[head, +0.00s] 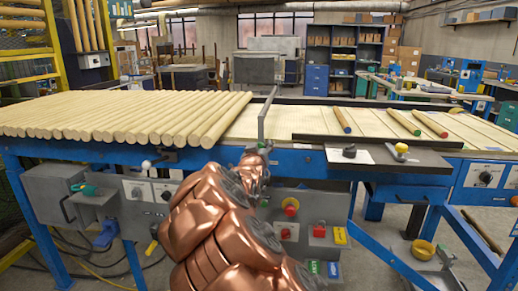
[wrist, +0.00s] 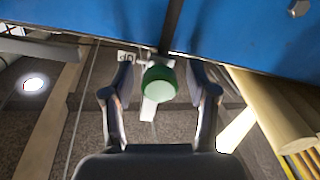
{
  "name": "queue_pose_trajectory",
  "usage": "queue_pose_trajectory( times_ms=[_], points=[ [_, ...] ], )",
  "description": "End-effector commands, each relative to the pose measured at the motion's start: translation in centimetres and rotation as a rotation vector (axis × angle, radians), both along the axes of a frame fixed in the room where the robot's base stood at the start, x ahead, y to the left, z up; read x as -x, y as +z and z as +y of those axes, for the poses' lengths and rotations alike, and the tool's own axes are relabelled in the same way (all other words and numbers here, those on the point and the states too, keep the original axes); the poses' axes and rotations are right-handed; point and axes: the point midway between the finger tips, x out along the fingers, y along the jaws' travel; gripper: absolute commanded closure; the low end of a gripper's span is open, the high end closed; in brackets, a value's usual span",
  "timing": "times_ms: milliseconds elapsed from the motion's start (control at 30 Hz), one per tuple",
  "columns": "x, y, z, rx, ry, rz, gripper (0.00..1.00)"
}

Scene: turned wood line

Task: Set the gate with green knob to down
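The green knob (wrist: 159,84) is in the middle of the wrist view, on a pale metal lever (wrist: 149,108) below a blue beam. My gripper (wrist: 160,76) is open, with one finger on each side of the knob and a visible gap to both. A small white label (wrist: 125,57) with upside-down lettering, seemingly "UP", is beside the lever. In the head view, my copper-coloured arm reaches to the table's front edge and hides the knob.
Many wooden rods (head: 125,113) lie side by side left of the gate. Several colour-tipped rods (head: 343,121) lie to its right. A dark plate (head: 375,156) carries a black knob (head: 349,151) and a yellow knob (head: 401,148). A red-button control box (head: 291,207) hangs below the table.

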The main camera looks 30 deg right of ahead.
Motion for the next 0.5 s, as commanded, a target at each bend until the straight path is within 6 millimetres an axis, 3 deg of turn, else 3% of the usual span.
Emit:
queue_pose_trajectory(
  times_ms=[67, 500],
  points=[
    [-0.01, 0.01, 0.03, 0.0, 0.0, 0.0, 0.52],
    [-0.03, 0.05, 0.05, 0.0, 0.001, -0.001, 0.98]
  ],
)
